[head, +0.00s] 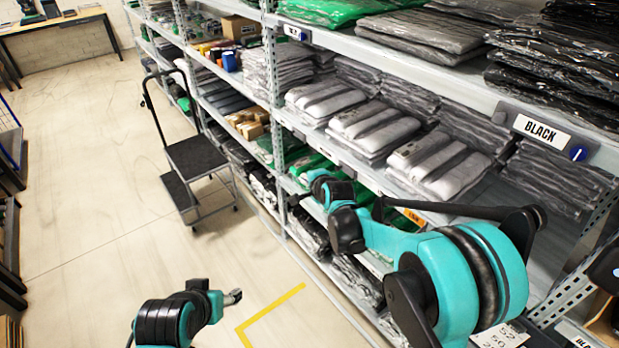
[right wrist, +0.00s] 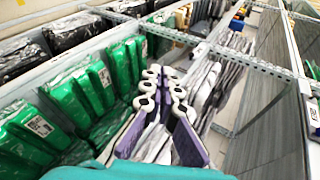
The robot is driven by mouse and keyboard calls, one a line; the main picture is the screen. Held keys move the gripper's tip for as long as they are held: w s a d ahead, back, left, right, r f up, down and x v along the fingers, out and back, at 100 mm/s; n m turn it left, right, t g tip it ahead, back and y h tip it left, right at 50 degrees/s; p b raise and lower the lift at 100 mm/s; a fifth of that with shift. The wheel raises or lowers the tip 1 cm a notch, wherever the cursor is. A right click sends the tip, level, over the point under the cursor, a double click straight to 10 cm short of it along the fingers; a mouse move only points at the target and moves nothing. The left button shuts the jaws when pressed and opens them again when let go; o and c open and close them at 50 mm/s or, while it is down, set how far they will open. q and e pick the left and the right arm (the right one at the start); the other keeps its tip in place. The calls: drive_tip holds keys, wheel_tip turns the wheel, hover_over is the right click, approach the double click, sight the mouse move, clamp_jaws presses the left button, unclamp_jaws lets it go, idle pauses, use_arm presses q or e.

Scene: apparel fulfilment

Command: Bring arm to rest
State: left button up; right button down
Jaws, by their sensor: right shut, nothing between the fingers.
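My right arm, teal and black, comes in from the right of the head view and reaches along the front of the shelving. Its gripper end (head: 296,199) is small and partly lost against the shelf. In the right wrist view my right gripper (right wrist: 166,76) shows its pale knuckled fingers with purple pads. The fingers are shut with nothing held, in front of the stocked shelves. My left arm stands low in the head view, over the floor, with a small grey tip (head: 233,297) pointing right. I cannot make out its fingers.
The shelving (head: 385,62) with bagged grey, black and green garments runs along the right, close to my right arm. A black cart (head: 196,157) stands beside it. A yellow line (head: 275,312) marks the floor (head: 90,215), which is mostly clear. A table (head: 60,20) stands far back.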

drive_tip(key=s+d+r+n+g+h, duration=0.1)
drive_tip(key=s+d+r+n, duration=0.25)
drive_tip(key=s, duration=0.55)
drive_tip(key=s+d+r+n+g+h, duration=0.15)
drive_tip(key=s+d+n, duration=0.3)
drive_tip(key=s, duration=0.45)
drive_tip(key=s+d+f+n+g, duration=0.1)
drive_tip(key=s+d+f+n, duration=0.1)
drive_tip(key=s, duration=0.7)
drive_tip(key=s+d+f+n, duration=0.2)
drive_tip(key=s+d+n, duration=0.2)
drive_tip(key=s, duration=0.6)
drive_tip(key=shift+d+f+n+g+h, duration=0.25)
drive_tip(key=shift+d+n+g+h, duration=0.1)
drive_tip(key=shift+d+h, duration=0.1)
